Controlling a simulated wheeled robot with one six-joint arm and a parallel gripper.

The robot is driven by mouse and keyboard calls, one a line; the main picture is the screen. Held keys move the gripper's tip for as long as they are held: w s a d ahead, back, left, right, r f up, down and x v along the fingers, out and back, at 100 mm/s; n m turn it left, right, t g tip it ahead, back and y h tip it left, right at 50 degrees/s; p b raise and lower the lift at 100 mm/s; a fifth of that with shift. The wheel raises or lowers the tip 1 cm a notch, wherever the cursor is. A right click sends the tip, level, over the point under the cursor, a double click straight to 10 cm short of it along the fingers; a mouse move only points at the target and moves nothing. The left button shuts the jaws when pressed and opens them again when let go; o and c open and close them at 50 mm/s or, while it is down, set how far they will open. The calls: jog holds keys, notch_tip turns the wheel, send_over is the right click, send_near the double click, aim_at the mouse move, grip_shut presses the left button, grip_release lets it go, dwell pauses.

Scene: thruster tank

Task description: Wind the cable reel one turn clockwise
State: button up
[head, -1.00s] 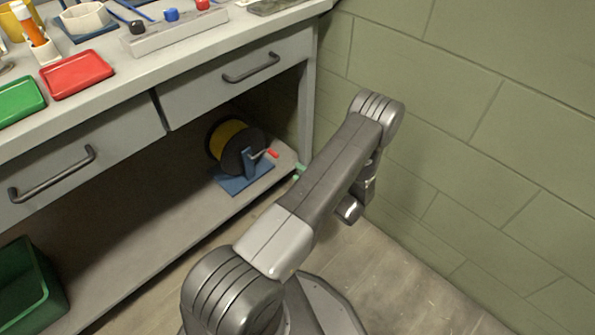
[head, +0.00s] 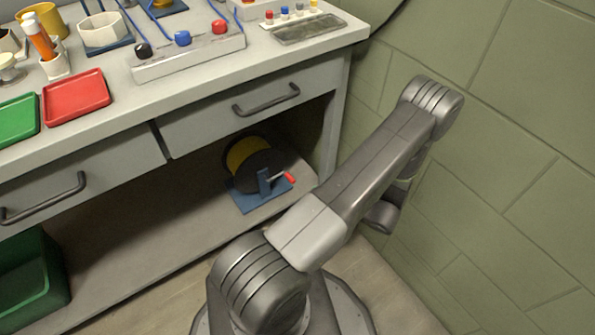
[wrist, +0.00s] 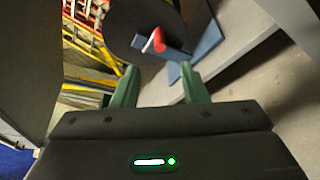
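The cable reel (head: 262,168) stands on the shelf under the bench, a black flange with yellow cable behind it on a blue stand (head: 250,200). Its crank handle has a red grip (head: 289,177) on the right side, pointing right and slightly down. In the wrist view the black flange (wrist: 125,25) and red grip (wrist: 158,40) show ahead of the fingers. My gripper (wrist: 158,85) has its two green fingers apart with nothing between them, short of the red grip. The head view does not show the fingers; my arm hides that area.
The shelf (head: 150,245) is bare left of the reel, up to a green bin (head: 35,280). A drawer front (head: 240,115) and the benchtop hang above the reel. The bench's end leg (head: 332,135) and a green block wall (head: 500,180) stand to the right.

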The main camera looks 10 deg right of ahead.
aim_at(291, 177)
jog(key=b+x, duration=0.2)
jog(key=x, duration=1.1)
jog(key=shift+w+a+f+b, duration=0.1)
jog(key=shift+a+b, duration=0.1)
jog(key=shift+b, duration=0.2)
jog(key=shift+c, duration=0.4)
grip_shut()
